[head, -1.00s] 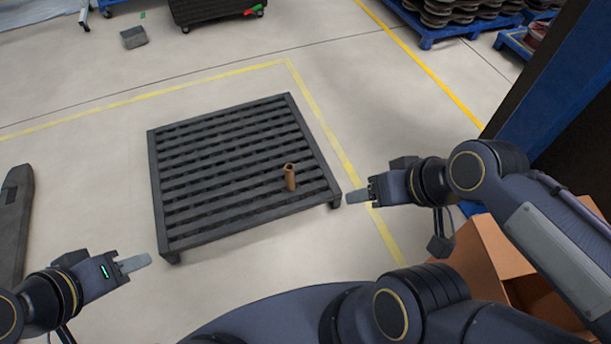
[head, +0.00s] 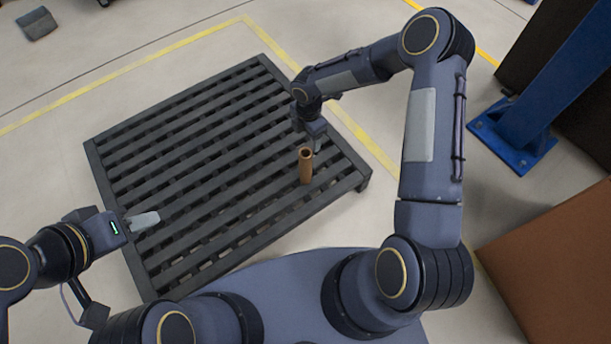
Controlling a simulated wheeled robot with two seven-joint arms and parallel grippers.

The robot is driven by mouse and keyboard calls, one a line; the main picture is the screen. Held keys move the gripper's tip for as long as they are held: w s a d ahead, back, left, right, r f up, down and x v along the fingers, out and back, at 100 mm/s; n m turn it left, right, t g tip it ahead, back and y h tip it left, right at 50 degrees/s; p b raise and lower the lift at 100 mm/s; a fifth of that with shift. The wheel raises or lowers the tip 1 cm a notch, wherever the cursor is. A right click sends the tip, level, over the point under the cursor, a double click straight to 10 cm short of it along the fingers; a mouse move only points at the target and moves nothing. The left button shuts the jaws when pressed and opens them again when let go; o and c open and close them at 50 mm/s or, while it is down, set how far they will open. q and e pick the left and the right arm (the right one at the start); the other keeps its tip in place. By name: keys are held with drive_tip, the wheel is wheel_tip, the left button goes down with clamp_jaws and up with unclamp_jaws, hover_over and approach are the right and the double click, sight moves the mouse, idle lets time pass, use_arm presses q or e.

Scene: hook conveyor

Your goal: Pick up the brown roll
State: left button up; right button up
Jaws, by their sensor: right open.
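The brown roll (head: 306,167) is a small hollow tube standing upright on the dark slatted pallet (head: 170,158), near its right side. My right gripper (head: 316,146) points down just behind the roll, close to its top. It is open, and nothing shows between its fingers; whether a finger touches the roll cannot be told. My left gripper (head: 143,221) is over the pallet's left front edge, well away from the roll. Its fingers are seen from the side, so their gap cannot be made out.
A cardboard box (head: 552,245) stands at the right. A blue post with a foot plate (head: 513,136) is behind it. A grey block (head: 37,23) lies on the floor at the far left. Yellow lines mark the floor around the pallet, and the pallet's top is otherwise clear.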

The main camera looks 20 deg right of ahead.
sight(304, 151)
drive_tip(key=shift+n, duration=0.5)
drive_tip(key=f, duration=0.2)
drive_tip(key=f+b, duration=0.1)
drive_tip(key=f, duration=0.1)
drive_tip(key=a+f, duration=0.1)
drive_tip(key=f, duration=0.1)
drive_tip(key=shift+f, duration=0.1)
drive_tip(key=f+b, duration=0.2)
drive_tip(key=f, duration=0.1)
drive_tip(key=f+b, duration=0.1)
drive_tip(key=f, duration=0.1)
drive_tip(key=shift+s+f, duration=0.25)
drive_tip(key=shift+r, duration=0.1)
drive_tip(key=c, duration=1.3)
drive_tip(key=shift+r, duration=0.1)
